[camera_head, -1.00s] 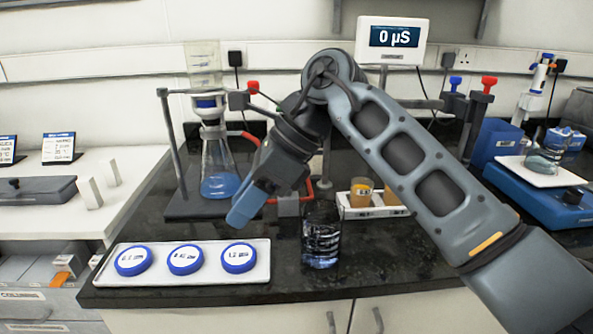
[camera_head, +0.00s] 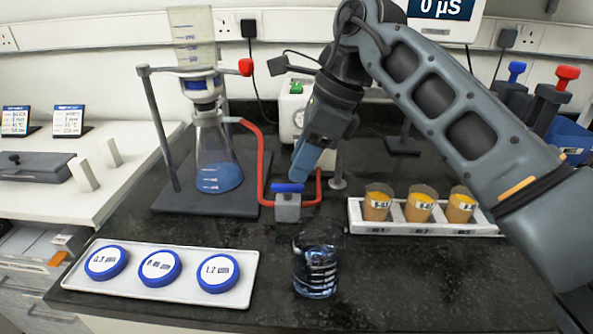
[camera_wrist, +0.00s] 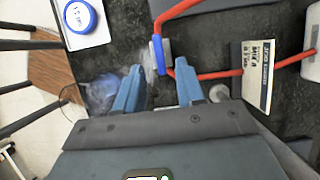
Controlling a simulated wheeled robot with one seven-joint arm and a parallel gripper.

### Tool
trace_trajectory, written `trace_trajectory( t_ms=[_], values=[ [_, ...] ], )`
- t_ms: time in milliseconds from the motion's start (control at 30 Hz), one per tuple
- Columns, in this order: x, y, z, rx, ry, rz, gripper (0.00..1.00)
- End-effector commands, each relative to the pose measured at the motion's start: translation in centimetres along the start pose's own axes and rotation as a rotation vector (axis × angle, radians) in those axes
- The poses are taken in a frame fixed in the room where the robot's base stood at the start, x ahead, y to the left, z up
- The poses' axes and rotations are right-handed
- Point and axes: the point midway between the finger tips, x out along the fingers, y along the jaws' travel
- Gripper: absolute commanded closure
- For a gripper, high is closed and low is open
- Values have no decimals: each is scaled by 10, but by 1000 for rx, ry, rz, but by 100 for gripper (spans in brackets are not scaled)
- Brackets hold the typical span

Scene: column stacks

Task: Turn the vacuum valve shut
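The vacuum valve is a small grey block (camera_head: 287,209) with a blue handle (camera_head: 288,187) on top, set in the red tubing (camera_head: 264,165). In the head view the handle lies roughly left to right, along the tube's run through the block. My gripper (camera_head: 303,172) points down just above the handle. In the wrist view my gripper (camera_wrist: 159,80) is open, its two blue fingers apart with nothing between them. The blue handle (camera_wrist: 158,55) shows just beyond the fingertips, near the middle of the gap. I see no contact.
A flask with blue liquid (camera_head: 218,170) stands on a clamp stand left of the valve. A glass beaker (camera_head: 315,268) stands close in front. A white tray (camera_head: 240,293) with blue-lidded dishes lies front left. A rack (camera_head: 358,219) of amber-filled cups stands right.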

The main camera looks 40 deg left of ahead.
Motion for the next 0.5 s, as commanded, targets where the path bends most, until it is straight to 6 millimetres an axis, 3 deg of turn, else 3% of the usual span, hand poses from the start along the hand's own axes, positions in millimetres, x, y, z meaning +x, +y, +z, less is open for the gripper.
trace_trajectory(
  t_ms=[200,500],
  values=[
    [28,0,1,0,-2,1,62],
    [37,0,0,0,-2,-1,62]
  ],
)
